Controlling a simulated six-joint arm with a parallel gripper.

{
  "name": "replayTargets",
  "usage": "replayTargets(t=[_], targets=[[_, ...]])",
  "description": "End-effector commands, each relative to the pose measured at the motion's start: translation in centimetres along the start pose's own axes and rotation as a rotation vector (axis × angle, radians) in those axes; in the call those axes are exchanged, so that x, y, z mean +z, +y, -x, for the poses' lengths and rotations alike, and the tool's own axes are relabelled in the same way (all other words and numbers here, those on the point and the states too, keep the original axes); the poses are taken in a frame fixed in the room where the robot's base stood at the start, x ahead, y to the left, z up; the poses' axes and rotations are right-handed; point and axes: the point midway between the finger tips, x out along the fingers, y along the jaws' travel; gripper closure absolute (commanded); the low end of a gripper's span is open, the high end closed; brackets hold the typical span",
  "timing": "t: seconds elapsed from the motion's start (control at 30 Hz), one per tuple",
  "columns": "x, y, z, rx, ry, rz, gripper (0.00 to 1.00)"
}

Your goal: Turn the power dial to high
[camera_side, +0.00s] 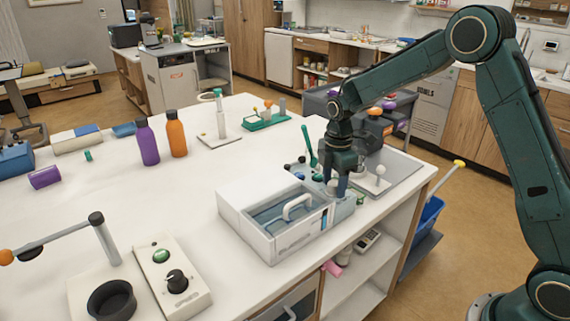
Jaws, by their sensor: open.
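A black dial (176,281) with a pale pointer mark sits on a white control box (196,298) at the front left of the white counter. A green button is on the same box, behind the dial. I take this as the power dial; its markings are too small to read. My dark green arm comes in from the right. My gripper (340,187) points down over a small grey-blue unit at the counter's right side, far from the black dial. Its jaws are open. Small parts under the fingers are partly hidden, and I cannot tell whether the fingers touch them.
A white case (262,241) with a clear lid and handle stands between my gripper and the control box. A lamp-like arm (104,238) rises beside the box. Purple (148,143) and orange (176,135) bottles stand farther back. The counter's middle is clear.

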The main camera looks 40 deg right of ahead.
Motion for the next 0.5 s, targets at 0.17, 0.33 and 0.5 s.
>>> replayTargets(t=[0.17,0.33,0.5], targets=[[0.0,0.0,-0.02,0.0,0.0,0.0,0.48],[0.0,0.0,0.0,0.0,0.0,0.0,0.74],[0.0,0.0,0.02,0.0,0.0,0.0,0.93]])
